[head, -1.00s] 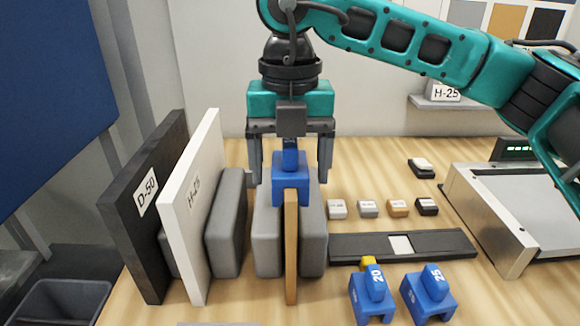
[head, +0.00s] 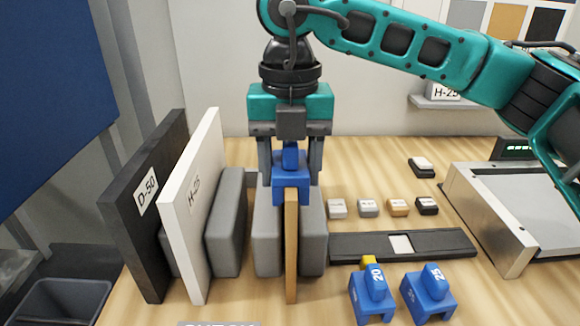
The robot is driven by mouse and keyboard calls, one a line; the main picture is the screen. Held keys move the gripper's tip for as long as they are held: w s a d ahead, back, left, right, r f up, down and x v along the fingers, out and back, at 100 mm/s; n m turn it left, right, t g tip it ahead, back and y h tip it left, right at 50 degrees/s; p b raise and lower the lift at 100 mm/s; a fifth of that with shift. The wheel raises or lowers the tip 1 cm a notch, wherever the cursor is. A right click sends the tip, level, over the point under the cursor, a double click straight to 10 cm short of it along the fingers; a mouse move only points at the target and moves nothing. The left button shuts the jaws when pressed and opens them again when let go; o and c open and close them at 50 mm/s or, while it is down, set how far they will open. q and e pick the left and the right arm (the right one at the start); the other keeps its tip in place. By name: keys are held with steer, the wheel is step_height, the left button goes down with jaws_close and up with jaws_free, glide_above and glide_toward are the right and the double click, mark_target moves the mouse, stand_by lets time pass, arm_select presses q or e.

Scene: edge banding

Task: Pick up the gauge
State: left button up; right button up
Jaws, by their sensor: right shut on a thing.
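A blue gauge (head: 291,188) sits astride the top edge of a thin wooden panel (head: 291,250), which stands upright between grey padded blocks. My right gripper (head: 290,160) comes down from above with its two fingers closed in on the gauge's upper block. Its fingers are narrowed around that block. Two more blue gauges, marked 20 (head: 373,292) and 25 (head: 430,292), stand on the table at the front right. My left gripper does not show.
A black panel D-50 (head: 150,215) and a white panel H-25 (head: 195,215) stand at the left among grey blocks (head: 229,225). A dark strip (head: 455,243), several small labelled blocks (head: 367,208) and a metal-sided machine (head: 490,220) lie to the right. A bin (head: 65,302) is front left.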

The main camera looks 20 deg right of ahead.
step_height(320, 180, up, 11)
steer(key=shift+f+p, duration=0.15)
steer(key=shift+p, duration=0.2)
step_height(320, 180, up, 16)
steer(key=p, duration=0.2)
steer(key=shift+r, duration=0.2)
stand_by(0.7)
